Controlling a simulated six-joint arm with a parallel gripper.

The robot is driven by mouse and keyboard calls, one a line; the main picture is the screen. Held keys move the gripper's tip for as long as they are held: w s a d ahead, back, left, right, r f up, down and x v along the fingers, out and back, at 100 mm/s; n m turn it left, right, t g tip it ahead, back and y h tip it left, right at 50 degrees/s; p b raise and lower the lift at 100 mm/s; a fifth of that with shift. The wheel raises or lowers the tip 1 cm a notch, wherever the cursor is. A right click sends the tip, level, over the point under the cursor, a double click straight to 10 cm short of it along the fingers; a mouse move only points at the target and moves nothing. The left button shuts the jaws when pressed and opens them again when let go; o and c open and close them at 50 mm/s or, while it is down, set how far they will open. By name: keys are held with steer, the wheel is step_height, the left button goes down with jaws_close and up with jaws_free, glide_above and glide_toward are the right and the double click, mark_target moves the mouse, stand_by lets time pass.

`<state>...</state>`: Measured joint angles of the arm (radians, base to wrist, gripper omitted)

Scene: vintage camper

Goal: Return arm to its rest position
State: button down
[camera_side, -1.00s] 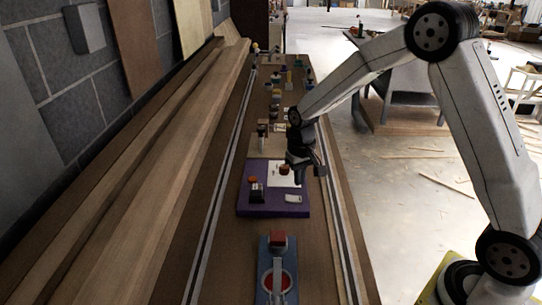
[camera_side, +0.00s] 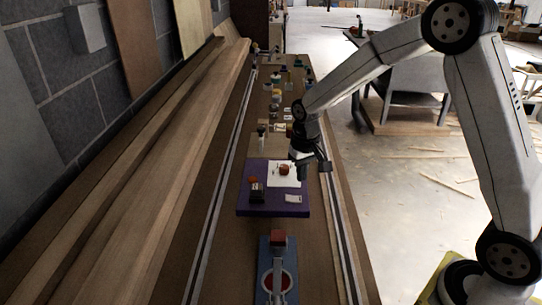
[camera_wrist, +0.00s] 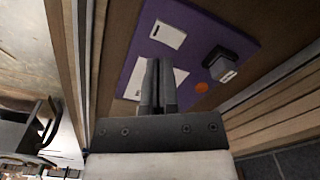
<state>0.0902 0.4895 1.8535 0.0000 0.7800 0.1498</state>
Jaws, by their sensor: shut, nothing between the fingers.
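My gripper (camera_side: 303,172) hangs above the right part of a purple board (camera_side: 245,205) on the long wooden bench. In the wrist view my gripper (camera_wrist: 158,65) shows two dark fingers together with nothing between them, and the purple board (camera_wrist: 215,25) lies beyond them. A white sheet (camera_side: 281,182), a small brown round thing (camera_side: 284,170), a dark block (camera_side: 257,190) and a small white card (camera_side: 293,198) are on the board. My gripper looks apart from them. My arm reaches in from the right.
A blue board with a red ring and a red-brown block (camera_side: 278,238) lies at the near end of the bench. Several small objects (camera_side: 276,97) stand farther back. Long wooden planks (camera_side: 150,170) run along the left wall.

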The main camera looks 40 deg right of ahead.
steer(key=s+a+n+t, duration=0.2)
steer(key=s+a, duration=0.2)
steer(key=s, duration=1.2)
steer(key=shift+r+n, duration=0.15)
steer(key=shift+n, duration=0.25)
